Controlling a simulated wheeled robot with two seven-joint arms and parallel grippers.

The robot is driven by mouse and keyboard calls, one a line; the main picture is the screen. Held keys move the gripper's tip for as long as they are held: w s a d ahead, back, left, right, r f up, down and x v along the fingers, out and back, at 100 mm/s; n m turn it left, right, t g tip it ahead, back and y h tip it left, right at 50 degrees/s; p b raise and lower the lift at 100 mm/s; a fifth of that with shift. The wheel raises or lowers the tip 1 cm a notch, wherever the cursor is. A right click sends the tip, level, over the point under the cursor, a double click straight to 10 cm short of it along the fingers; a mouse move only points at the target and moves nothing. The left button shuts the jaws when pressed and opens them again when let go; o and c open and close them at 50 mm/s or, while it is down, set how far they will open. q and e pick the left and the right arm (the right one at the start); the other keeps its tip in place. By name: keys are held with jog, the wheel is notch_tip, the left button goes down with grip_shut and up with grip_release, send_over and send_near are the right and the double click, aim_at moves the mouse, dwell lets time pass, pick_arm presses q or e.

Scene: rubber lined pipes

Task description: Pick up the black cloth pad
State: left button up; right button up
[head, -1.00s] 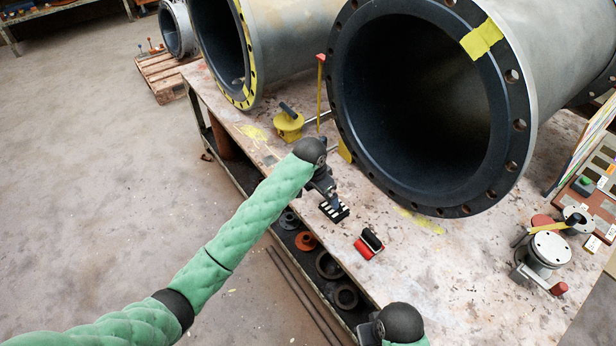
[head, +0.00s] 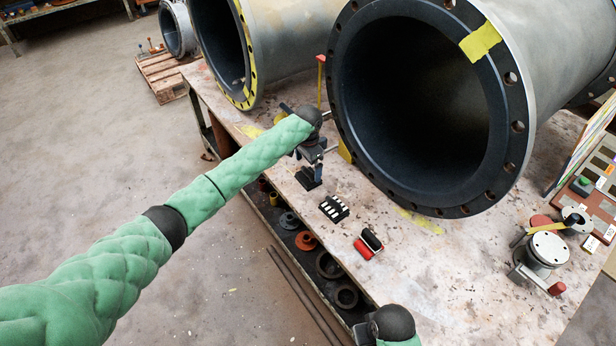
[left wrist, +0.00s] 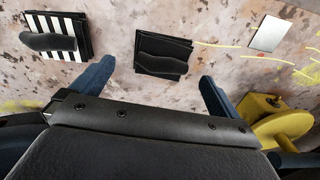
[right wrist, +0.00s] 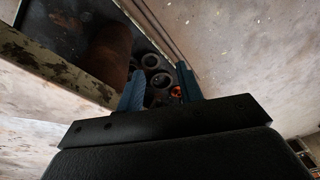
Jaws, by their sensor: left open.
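The black cloth pad (left wrist: 163,52), a flat black block with a dark rounded grip on top, lies on the table in the left wrist view. In the head view the pad (head: 308,180) is partly hidden under my left gripper (head: 312,168). In the left wrist view the left gripper (left wrist: 155,84) is open and empty, its blue fingertips wide apart on either side of the pad's near edge, not closed on it. My right gripper (right wrist: 160,85) is open and empty, its fingers apart, near the table's front edge above the lower shelf.
A black-and-white striped pad (head: 333,208) and a red-and-black pad (head: 368,243) lie closer to the table front. A yellow tool (left wrist: 275,125) is right of the left gripper. Large lined pipes (head: 420,100) stand behind.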

aim_at(308, 171)
pick_arm(q)
jog(key=f, duration=0.1)
jog(key=f+p, duration=0.1)
jog(key=f, duration=0.2)
jog(key=shift+w+f+p, duration=0.25)
jog(key=shift+f+p, duration=0.05)
jog(key=shift+p, duration=0.05)
jog(key=shift+f, duration=0.35)
pick_arm(e)
notch_tip(308, 171, down, 8)
jog(key=shift+w+d, duration=0.25)
jog(key=shift+w, duration=0.1)
pick_arm(q)
jog(key=c, duration=1)
pick_arm(e)
jog(key=shift+r, duration=0.1)
